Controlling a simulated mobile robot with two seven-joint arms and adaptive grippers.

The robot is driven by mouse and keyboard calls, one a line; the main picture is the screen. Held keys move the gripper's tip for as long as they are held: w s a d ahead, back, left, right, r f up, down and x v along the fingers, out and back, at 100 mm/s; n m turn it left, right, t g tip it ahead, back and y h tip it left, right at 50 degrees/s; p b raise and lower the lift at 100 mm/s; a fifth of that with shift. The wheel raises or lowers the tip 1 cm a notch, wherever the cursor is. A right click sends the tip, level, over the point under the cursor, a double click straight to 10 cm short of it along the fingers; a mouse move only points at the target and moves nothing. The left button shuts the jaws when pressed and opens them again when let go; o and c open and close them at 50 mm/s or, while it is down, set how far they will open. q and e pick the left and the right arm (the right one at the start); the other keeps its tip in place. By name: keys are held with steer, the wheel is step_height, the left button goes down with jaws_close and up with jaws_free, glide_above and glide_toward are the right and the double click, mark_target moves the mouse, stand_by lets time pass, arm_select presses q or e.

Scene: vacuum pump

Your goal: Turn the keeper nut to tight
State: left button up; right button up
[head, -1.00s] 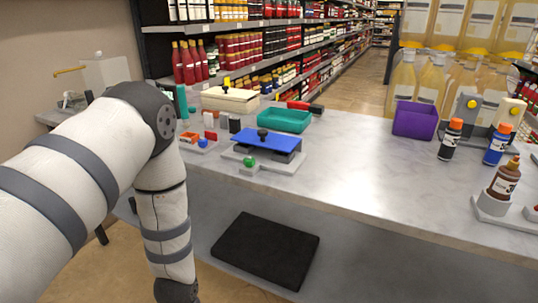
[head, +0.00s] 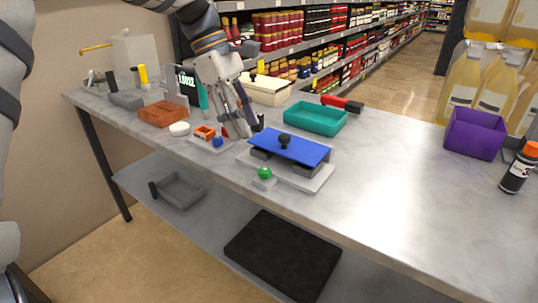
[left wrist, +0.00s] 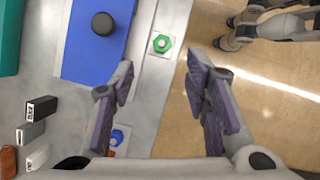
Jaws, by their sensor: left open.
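A green nut (head: 264,173) sits on the front of a pale base plate (head: 312,183), beside a blue cover (head: 292,149) with a black knob. It also shows in the left wrist view (left wrist: 161,43), on a bolt end at the plate's edge. A smaller blue nut (head: 217,141) sits on a small plate to the left. My left gripper (head: 243,118) hangs over the bench behind the small plate, open and empty. In the left wrist view, its fingers (left wrist: 162,85) are spread below the green nut in the picture. What seems my right gripper (left wrist: 235,32) shows partly there, fingers unclear.
A teal tray (head: 316,118) stands behind the blue cover, with a purple bin (head: 474,134) farther right. A grey tray (head: 180,190) and a black mat (head: 282,256) are below. The bench's right middle is clear.

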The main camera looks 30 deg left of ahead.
mark_target(265, 169)
arm_select(q)
steer(key=x, duration=1)
steer(key=shift+s+a, duration=0.1)
steer(key=shift+s, duration=0.05)
jaws_close()
